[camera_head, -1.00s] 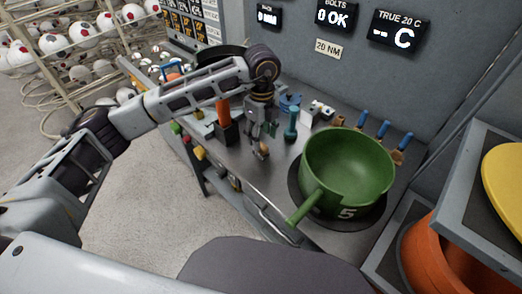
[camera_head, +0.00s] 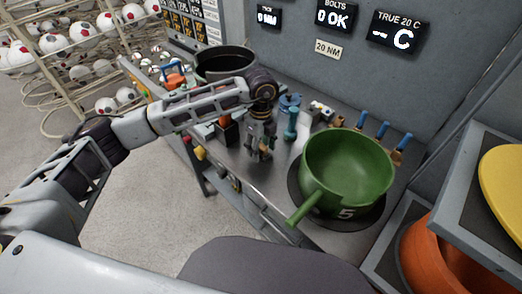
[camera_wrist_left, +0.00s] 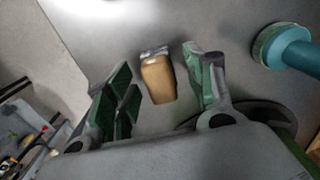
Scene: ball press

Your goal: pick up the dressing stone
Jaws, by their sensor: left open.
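A small tan block with a grey end, which looks like the dressing stone (camera_wrist_left: 158,80), lies on the grey bench top in the left wrist view. My left gripper (camera_wrist_left: 160,64) is open, with one green-padded finger on each side of the block and a gap to both. In the head view my left gripper (camera_head: 258,152) points down at the bench, left of the green pot. There the block is mostly hidden by the gripper, so I cannot tell how high the fingers are above the bench. My right gripper is not in view.
The green pot (camera_head: 345,170) stands on a dark round plate at the right, its handle toward me. A teal tool (camera_head: 291,122) stands close right of my gripper. Blue-handled tools (camera_head: 383,130) line the back. A dark pot (camera_head: 226,64) stands behind my arm.

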